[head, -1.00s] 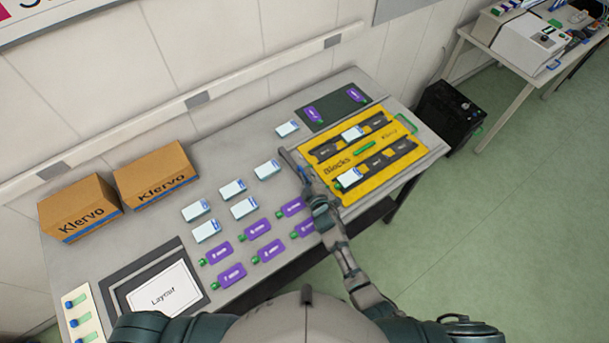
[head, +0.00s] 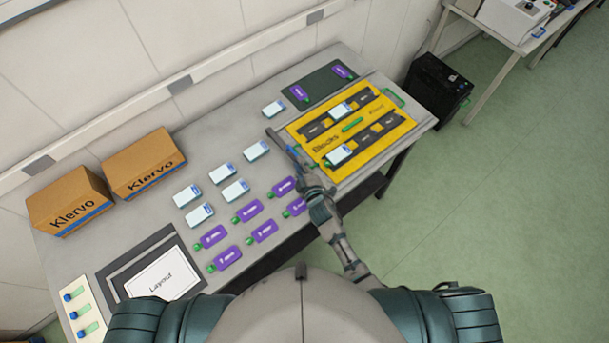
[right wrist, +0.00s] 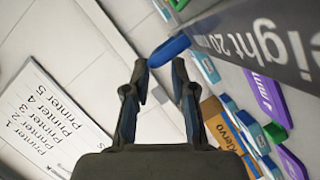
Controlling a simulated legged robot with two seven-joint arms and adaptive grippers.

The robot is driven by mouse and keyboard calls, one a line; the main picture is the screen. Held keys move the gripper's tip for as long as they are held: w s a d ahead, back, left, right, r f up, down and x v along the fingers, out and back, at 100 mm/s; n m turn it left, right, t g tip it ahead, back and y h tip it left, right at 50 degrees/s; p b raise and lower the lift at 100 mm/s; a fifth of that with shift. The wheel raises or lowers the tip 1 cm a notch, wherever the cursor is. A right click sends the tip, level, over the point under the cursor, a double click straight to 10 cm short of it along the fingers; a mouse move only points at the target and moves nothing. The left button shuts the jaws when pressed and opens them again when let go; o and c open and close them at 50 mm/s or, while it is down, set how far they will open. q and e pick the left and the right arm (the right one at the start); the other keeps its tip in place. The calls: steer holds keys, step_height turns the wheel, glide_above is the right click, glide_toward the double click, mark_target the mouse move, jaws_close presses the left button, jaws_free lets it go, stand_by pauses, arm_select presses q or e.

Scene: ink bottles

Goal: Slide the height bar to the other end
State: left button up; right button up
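The height bar is a dark grey bar with white lettering ending in "eight 20" in the right wrist view (right wrist: 255,40). In the head view the height bar (head: 279,141) appears as a thin dark strip at the left end of the yellow block tray (head: 335,175). A blue handle-like piece (right wrist: 170,50) shows by the bar, just past my right fingertips. My right gripper (right wrist: 159,68) is open, its fingertips apart around the near end of this piece; contact is unclear. In the head view my right gripper (head: 302,168) is beside the tray's left end. My left gripper is not in view.
White bottles (head: 221,174) and purple bottles (head: 248,210) lie left of the tray. A dark mat (head: 318,83) is behind it. Two cardboard boxes (head: 145,163) stand at the back left. The tray holds dark blocks, white bottles and a green piece (head: 352,125).

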steer(key=v, duration=0.7)
steer(key=shift+s, duration=0.15)
